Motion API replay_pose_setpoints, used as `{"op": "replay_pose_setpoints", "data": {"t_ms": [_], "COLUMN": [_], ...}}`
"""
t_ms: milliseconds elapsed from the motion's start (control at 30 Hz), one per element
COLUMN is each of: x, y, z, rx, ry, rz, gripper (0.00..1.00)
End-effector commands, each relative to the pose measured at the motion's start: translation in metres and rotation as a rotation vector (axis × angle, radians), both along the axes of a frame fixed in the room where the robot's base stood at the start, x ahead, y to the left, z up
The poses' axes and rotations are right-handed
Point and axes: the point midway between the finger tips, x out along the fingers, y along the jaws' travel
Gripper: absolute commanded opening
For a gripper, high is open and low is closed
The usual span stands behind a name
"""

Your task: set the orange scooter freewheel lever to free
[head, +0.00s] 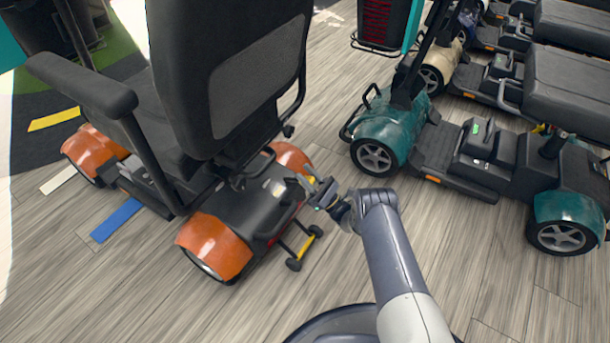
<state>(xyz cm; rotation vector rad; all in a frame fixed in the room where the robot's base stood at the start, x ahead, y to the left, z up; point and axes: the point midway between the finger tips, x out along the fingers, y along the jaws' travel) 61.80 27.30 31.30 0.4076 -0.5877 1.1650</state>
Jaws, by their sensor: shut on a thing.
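The orange scooter (217,240) stands on the left with its rear towards me, orange covers over its wheels and a black seat above. My gripper (308,186) reaches in from the right to the right side of its black rear deck, beside the right rear wheel cover. It is shut on what looks like the freewheel lever, which the fingers mostly hide. I cannot tell the lever's setting at this size.
A small stand with two black wheels and a yellow bar (306,247) juts from the orange scooter's rear, below my gripper. A teal scooter (389,133) stands to the right, with more scooters behind it. A blue floor stripe (116,220) lies at left. The wooden floor in front is clear.

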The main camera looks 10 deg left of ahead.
Motion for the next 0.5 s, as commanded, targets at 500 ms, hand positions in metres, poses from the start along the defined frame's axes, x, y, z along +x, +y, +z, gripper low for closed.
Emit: {"op": "replay_pose_setpoints", "data": {"t_ms": [500], "x": [-0.0012], "y": [-0.0024], "z": [-0.0046], "rx": [0.038], "ry": [-0.012], "rz": [0.000], "gripper": [0.00]}}
